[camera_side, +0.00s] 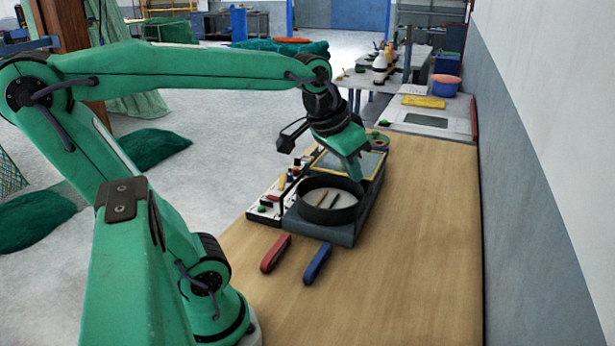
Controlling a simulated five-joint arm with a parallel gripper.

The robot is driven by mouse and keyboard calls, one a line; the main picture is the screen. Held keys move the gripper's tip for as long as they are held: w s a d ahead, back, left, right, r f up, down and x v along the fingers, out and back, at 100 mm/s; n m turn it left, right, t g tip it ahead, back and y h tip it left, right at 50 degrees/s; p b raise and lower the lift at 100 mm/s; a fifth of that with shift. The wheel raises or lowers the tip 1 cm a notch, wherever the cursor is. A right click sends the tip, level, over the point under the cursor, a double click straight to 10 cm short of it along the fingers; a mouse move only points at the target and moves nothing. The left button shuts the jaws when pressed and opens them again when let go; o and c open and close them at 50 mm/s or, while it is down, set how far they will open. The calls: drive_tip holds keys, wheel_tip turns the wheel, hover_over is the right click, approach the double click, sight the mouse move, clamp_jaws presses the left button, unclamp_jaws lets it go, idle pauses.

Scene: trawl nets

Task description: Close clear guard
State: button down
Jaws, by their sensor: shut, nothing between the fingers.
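The work unit is a dark grey box (342,233) on the wooden bench, with a round black-rimmed pan (328,217) on its near end. The pan has a pale floor with a few thin pieces in it. Behind the pan a flat panel with a yellow frame (318,160) shows, partly hidden by my arm; I cannot tell whether it is the clear guard. My gripper (355,176) is shut and empty, pointing down just above the pan's far right side. Whether it touches the rim or the panel, I cannot tell.
A red-handled tool (275,253) and a blue-handled tool (317,264) lie in front of the box. A white board with small parts (266,208) sits to its left. The bench (425,240) is clear on the right, up to the wall.

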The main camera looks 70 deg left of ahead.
drive_tip(key=w+a+n+g+y, duration=0.1)
drive_tip(key=w+a+n, duration=0.1)
drive_tip(key=w+a, duration=0.85)
drive_tip(key=w+a+n+g+y, duration=0.15)
drive_tip(key=w+a, duration=0.55)
drive_tip(key=a, duration=0.7)
drive_tip(key=w+a+f+n, duration=0.2)
drive_tip(key=a+f, duration=0.4)
drive_tip(key=a, duration=0.6)
drive_tip(key=shift+a, duration=0.2)
drive_tip(key=shift+h, duration=0.25)
drive_tip(key=x, duration=1)
drive_tip(key=shift+d, duration=0.15)
drive_tip(key=shift+s+d+f, duration=0.1)
drive_tip(key=shift+s+d, duration=0.5)
drive_tip(key=shift+s, duration=0.15)
drive_tip(key=shift+s+d+f, duration=0.1)
drive_tip(key=shift+s+d, duration=0.45)
drive_tip(key=shift+s, duration=0.2)
drive_tip(key=shift+d, duration=0.1)
